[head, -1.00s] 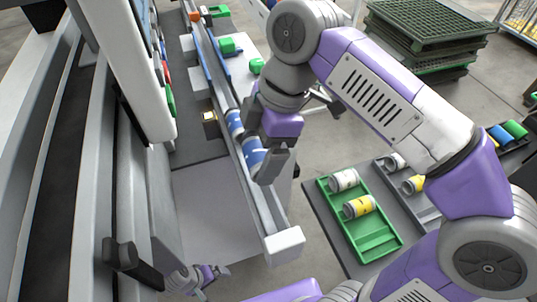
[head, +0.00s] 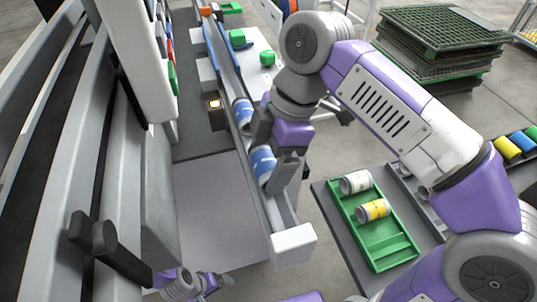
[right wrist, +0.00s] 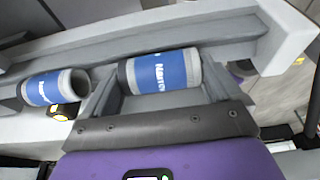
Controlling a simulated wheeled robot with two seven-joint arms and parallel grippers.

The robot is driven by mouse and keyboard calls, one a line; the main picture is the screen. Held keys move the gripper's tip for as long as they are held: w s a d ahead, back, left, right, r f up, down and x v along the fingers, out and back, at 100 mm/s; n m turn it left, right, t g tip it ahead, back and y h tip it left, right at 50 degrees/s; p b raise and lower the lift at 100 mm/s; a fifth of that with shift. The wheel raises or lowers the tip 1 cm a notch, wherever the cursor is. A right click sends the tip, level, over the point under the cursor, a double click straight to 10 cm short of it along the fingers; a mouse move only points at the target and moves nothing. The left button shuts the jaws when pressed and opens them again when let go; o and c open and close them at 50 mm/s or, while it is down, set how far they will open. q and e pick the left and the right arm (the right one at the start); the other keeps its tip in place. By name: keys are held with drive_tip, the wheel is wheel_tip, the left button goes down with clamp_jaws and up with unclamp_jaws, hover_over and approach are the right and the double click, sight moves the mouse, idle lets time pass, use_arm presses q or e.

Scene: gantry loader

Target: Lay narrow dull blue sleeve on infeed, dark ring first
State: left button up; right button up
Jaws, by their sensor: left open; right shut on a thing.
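A blue sleeve (right wrist: 177,70) marked with white lettering sits between the fingers of my right gripper (right wrist: 165,92), which is shut on it. It has a dark grey band at its left end and a lighter grey rim at its right end in the right wrist view. In the head view this sleeve (head: 262,163) is at the infeed trough (head: 277,208), lined up along it, partly hidden by my right gripper (head: 277,172). Whether it touches the trough floor I cannot tell. A second blue sleeve (right wrist: 50,88) lies further along the trough. My left gripper (head: 212,284) is open and empty at the bottom.
A white block (head: 293,245) closes the trough's near end. A green tray (head: 385,248) with white (head: 355,182) and yellow (head: 373,210) sleeves stands right. More coloured sleeves lie at the far right. A small dark box with a yellow light (head: 215,112) stands beside the trough.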

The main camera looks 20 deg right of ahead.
drive_tip(key=shift+r, duration=0.1)
drive_tip(key=o, duration=1.1)
drive_tip(key=a+p+v, duration=0.1)
drive_tip(key=p+v, duration=0.9)
drive_tip(key=v, duration=0.3)
drive_tip(key=shift+s+a+r, duration=0.3)
drive_tip(key=shift+s+r, duration=0.05)
drive_tip(key=shift+r, duration=0.15)
drive_tip(key=shift+r+p, duration=0.1)
drive_tip(key=shift+p, duration=0.2)
